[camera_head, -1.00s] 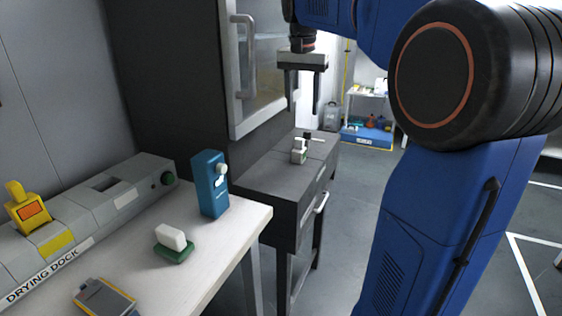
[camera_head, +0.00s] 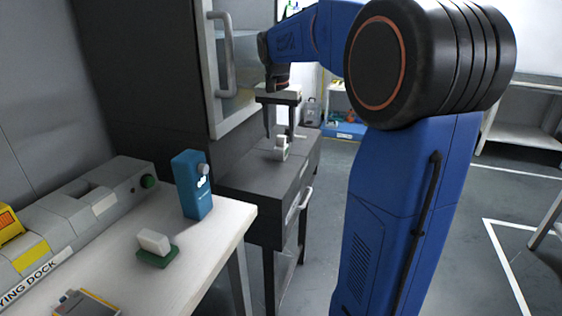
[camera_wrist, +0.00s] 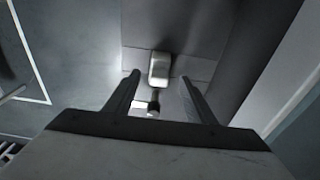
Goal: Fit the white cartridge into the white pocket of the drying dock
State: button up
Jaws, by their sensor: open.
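The white cartridge (camera_head: 281,150) stands on top of the dark cabinet, beyond the white table. My gripper (camera_head: 279,136) is open and points down above it, with nothing held. In the wrist view the cartridge (camera_wrist: 159,66) shows between and just past the two fingertips, with a dark stem and a pale end towards the palm. I cannot tell how much height is left between them. The drying dock (camera_head: 60,222) lies along the left of the table. Its open pocket (camera_head: 88,195) with a white label beside it looks empty.
A yellow cartridge (camera_head: 8,226) sits in the dock. A blue bottle-like object (camera_head: 194,185), a white block on a green base (camera_head: 155,242) and a grey-yellow device (camera_head: 86,304) stand on the table. A cabinet door handle (camera_head: 226,55) juts out near my gripper.

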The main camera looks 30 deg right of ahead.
aim_at(281, 146)
jog(key=shift+d+f, duration=0.15)
jog(key=shift+f, duration=1.25)
jog(key=shift+d+f, duration=0.1)
jog(key=shift+f, duration=1.3)
jog(key=shift+w, duration=0.1)
grip_shut()
